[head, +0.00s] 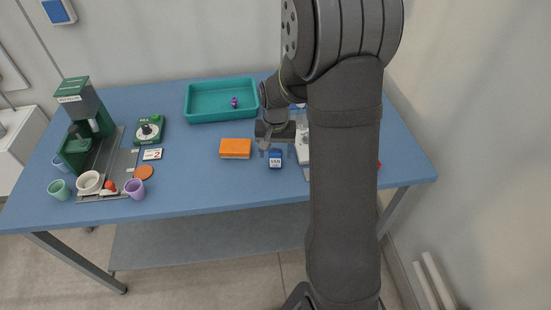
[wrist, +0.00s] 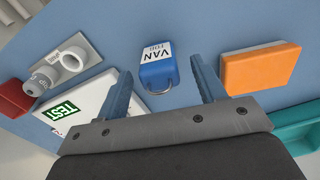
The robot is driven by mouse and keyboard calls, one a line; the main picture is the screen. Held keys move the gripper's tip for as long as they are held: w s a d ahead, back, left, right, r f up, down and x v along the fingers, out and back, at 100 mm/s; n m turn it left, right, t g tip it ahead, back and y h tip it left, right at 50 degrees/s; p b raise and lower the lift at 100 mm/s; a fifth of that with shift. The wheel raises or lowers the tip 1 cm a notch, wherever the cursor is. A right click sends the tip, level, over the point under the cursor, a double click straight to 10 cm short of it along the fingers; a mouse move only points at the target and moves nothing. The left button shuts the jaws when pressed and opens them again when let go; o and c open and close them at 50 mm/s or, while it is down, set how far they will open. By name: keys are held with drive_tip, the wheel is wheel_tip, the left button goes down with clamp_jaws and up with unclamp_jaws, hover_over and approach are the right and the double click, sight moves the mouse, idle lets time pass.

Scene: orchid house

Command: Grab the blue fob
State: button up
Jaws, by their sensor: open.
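The blue fob (head: 275,158) lies on the blue table, with a white label reading "VAN FOB". In the wrist view the fob (wrist: 157,70) lies ahead of the fingertips, centred between them, with a thin metal ring at its near end. My gripper (head: 276,151) is above the table close to the fob. In the wrist view my gripper (wrist: 160,78) is open, one finger to each side, with nothing held.
An orange block (head: 236,148) lies left of the fob. A teal tray (head: 205,119) with a small purple item (head: 235,102) stands behind. A white box marked TEST (wrist: 90,103) lies on the fob's other side. A green machine (head: 88,115) and cups stand far left.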

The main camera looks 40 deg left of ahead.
sight(275, 158)
wheel_tip(275, 158, down, 4)
drive_tip(key=shift+r, duration=0.25)
drive_tip(key=shift+c, duration=0.2)
drive_tip(key=c, duration=1)
drive_tip(key=shift+c, duration=0.2)
drive_tip(key=shift+r, duration=0.15)
